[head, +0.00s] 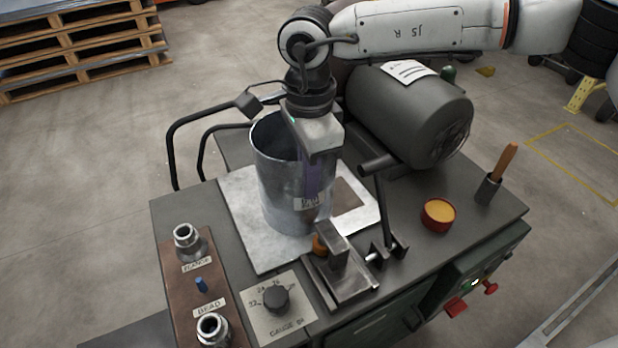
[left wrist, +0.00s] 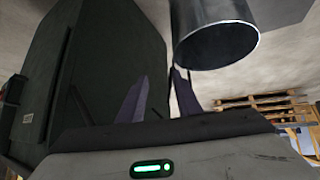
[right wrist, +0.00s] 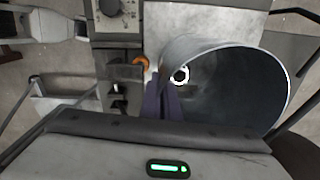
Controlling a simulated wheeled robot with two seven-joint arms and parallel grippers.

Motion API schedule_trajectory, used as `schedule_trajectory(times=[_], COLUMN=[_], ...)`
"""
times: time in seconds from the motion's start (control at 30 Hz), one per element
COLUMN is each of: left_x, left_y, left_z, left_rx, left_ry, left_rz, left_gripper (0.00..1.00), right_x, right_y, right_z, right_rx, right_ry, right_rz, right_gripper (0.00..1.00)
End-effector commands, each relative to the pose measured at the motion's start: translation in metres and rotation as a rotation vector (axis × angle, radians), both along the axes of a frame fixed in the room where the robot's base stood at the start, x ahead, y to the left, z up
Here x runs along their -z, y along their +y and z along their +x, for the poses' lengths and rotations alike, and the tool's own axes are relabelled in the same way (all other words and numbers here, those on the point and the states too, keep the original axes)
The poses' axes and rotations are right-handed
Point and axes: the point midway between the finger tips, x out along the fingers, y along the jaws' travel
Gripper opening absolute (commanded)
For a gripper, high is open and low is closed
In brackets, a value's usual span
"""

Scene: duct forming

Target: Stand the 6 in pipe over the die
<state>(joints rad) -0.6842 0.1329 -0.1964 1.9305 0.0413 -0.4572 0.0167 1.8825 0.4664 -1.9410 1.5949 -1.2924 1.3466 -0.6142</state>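The 6 in pipe (head: 277,190) is a wide grey metal cylinder, upright, open at the top, with a pale label on its side. It is over the pale plate on the bench; I cannot tell whether its foot touches. My right gripper (head: 316,180) points down at the pipe's right side, its fingers close together on the wall. The right wrist view shows the fingers (right wrist: 161,100) at the rim of the pipe (right wrist: 255,85). No die is clearly visible; the pipe may hide it. My left gripper (left wrist: 160,97) is open and empty, outside the head view; a metal cylinder (left wrist: 216,42) shows beyond it.
The pale plate (head: 241,222) lies on the bench. A clamp block (head: 338,270), a gauge dial (head: 275,299) and a board with two metal collars (head: 187,241) stand in front. A dark motor (head: 410,115), an orange-topped tin (head: 438,214) and a brush holder (head: 488,190) are right.

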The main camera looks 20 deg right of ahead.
Motion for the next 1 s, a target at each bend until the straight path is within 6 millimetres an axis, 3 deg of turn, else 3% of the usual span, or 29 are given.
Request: schedule_trajectory(times=[0.07, 0.2, 0.53, 0.67, 1.0], left_x=[0.002, 0.001, 0.001, -0.004, -0.001], left_y=[0.000, 0.000, 0.000, -0.003, -0.005], left_z=[0.000, -0.001, -0.001, 0.001, 0.000], left_rx=[-0.001, -0.001, 0.001, 0.004, 0.008], left_ry=[0.001, 0.001, 0.002, -0.005, -0.003], left_rz=[0.000, 0.000, 0.001, -0.003, -0.004], left_gripper=[0.31, 0.31, 0.31, 0.31, 0.31], right_x=[0.001, 0.000, 0.002, -0.016, -0.082], right_y=[0.000, 0.000, 0.000, 0.000, 0.000], right_z=[0.001, 0.001, -0.001, 0.001, 0.001], right_rx=[0.000, 0.000, 0.000, 0.001, 0.001], right_ry=[-0.003, -0.002, 0.003, -0.003, -0.004], right_rz=[0.002, 0.001, -0.001, 0.002, 0.002], right_gripper=[0.04, 0.24, 0.24, 0.24, 0.24])
